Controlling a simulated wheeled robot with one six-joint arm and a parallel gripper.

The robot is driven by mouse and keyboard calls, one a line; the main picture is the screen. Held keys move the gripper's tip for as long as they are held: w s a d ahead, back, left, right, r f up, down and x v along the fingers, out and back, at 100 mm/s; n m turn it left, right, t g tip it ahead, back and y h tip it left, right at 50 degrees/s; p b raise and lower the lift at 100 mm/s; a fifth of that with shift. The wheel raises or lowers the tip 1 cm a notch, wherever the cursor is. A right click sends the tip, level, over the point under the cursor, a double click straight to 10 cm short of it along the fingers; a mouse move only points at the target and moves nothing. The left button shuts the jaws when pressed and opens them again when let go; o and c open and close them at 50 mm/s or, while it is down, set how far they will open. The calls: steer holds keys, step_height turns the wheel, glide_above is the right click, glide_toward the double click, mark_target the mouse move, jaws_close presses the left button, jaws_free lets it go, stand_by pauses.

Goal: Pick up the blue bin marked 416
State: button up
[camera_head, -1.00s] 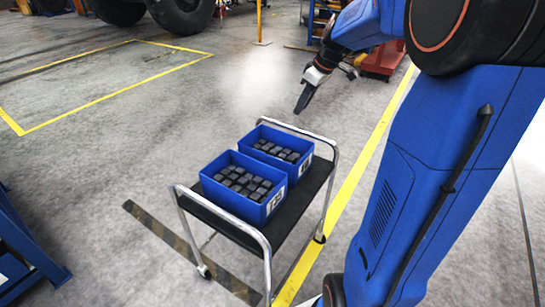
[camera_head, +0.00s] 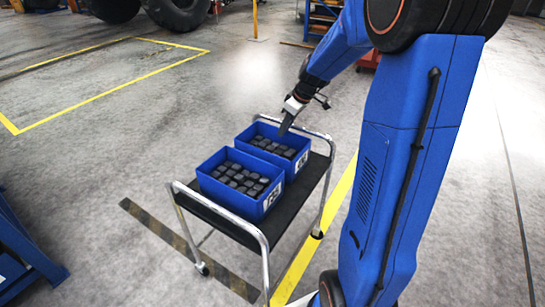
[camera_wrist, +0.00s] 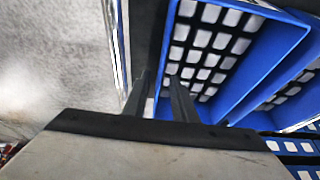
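Two blue bins full of dark blocks stand side by side on a cart. The far bin (camera_head: 291,171) has a white label (camera_head: 301,160) whose number I cannot read for sure. The near bin (camera_head: 228,200) has a label (camera_head: 271,198) that I also cannot read clearly. My gripper (camera_head: 284,129) points down at the far bin's back edge in the head view. In the wrist view, my gripper's two dark fingers (camera_wrist: 159,98) are apart, near a blue bin wall (camera_wrist: 262,68). I cannot tell if the fingers straddle the rim.
The cart (camera_head: 294,206) has a black top and chrome handles at both ends; the far handle (camera_head: 331,150) is close to my gripper. A yellow floor line (camera_head: 340,205) and a striped strip (camera_head: 150,222) run by it. Open floor lies to the left.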

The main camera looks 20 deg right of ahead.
steer(key=shift+x, duration=1.5)
jaws_close()
